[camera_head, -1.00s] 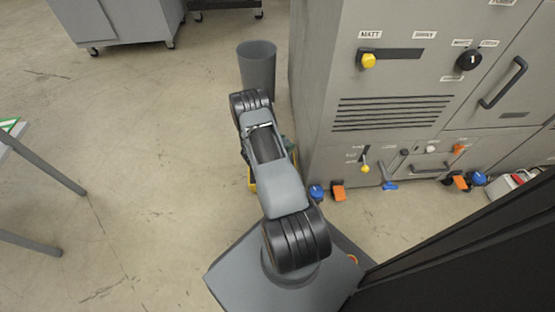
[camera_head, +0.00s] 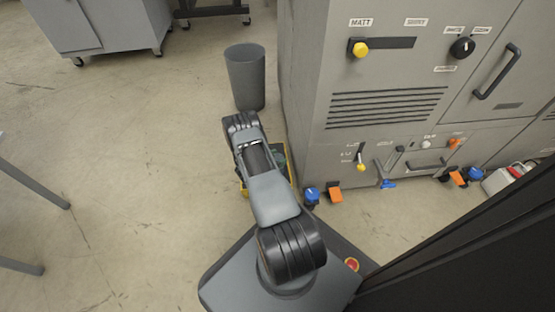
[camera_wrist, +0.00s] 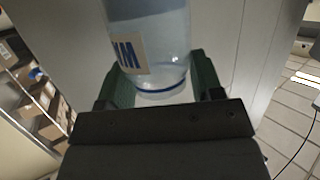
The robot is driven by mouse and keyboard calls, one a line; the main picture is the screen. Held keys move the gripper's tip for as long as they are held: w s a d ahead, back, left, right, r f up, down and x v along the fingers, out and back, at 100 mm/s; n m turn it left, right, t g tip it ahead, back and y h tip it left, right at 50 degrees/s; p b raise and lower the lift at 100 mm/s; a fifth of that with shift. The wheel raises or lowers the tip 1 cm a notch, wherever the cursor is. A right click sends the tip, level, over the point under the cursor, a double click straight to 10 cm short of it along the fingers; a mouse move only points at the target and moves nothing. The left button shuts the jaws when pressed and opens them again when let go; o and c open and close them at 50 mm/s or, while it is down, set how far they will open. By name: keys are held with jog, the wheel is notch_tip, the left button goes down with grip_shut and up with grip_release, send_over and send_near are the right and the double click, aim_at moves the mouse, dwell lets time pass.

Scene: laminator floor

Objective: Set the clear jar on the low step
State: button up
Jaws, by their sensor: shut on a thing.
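The clear jar (camera_wrist: 172,30) shows in the wrist view, with a white and blue label and a blue band near its end. My gripper (camera_wrist: 160,82) is shut on it, with a green finger on either side. In the head view my arm hides the gripper and jar. A low yellow-edged thing (camera_head: 243,187) shows on the floor, partly hidden under my arm; I cannot tell whether it is the low step. A bit of green shows beside my arm there.
A grey bin (camera_head: 245,78) stands beyond my arm, beside the large grey machine (camera_head: 400,80). Orange and blue parts (camera_head: 335,195) stick out low along the machine's front. A wheeled grey cabinet (camera_head: 100,22) stands at the back left. The floor between is clear.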

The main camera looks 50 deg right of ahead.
jog(key=shift+f, duration=0.15)
jog(key=o, duration=1.3)
